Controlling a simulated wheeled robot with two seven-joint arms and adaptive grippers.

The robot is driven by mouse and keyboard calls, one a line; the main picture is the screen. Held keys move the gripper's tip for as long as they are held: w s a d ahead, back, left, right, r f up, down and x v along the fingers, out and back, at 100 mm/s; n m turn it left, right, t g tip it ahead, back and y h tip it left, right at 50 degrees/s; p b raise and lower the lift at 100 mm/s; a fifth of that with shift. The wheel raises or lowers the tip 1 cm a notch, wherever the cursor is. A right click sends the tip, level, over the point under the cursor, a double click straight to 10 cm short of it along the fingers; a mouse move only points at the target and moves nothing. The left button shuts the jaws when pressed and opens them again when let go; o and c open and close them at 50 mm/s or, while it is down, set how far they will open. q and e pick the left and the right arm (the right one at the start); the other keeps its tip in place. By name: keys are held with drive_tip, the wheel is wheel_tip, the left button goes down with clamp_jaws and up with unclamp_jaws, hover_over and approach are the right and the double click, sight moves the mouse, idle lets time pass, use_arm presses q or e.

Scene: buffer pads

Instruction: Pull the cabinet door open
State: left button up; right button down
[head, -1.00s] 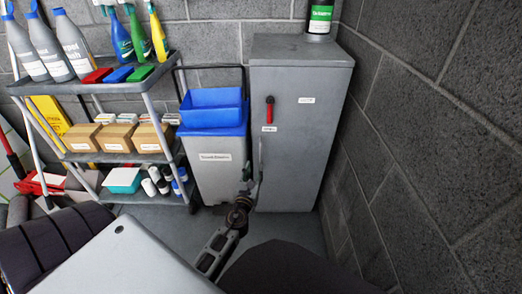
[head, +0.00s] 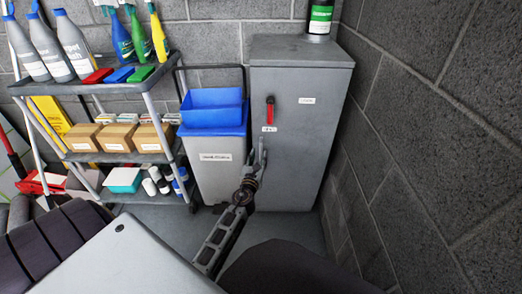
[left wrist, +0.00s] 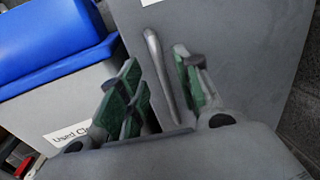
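The grey cabinet (head: 310,150) stands against the back wall, its door closed. A red lever (head: 270,110) hangs on the upper left of the door. A grey bar handle (left wrist: 158,65) shows on the door in the left wrist view. My left gripper (head: 257,160) is in front of the door's left side, below the red lever. In the left wrist view its green-padded fingers (left wrist: 160,88) are open and lie on either side of the bar handle. I cannot tell whether they touch it. My right gripper is not in view.
A grey bin with a blue top (head: 212,112) stands close to the left of the cabinet. A shelf cart (head: 90,88) with bottles and boxes is further left. A block wall (head: 430,150) rises close on the right. A bottle (head: 320,16) stands on the cabinet.

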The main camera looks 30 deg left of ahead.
sight(261, 150)
use_arm(q)
drive_tip(key=shift+x, duration=2.65)
clamp_jaws()
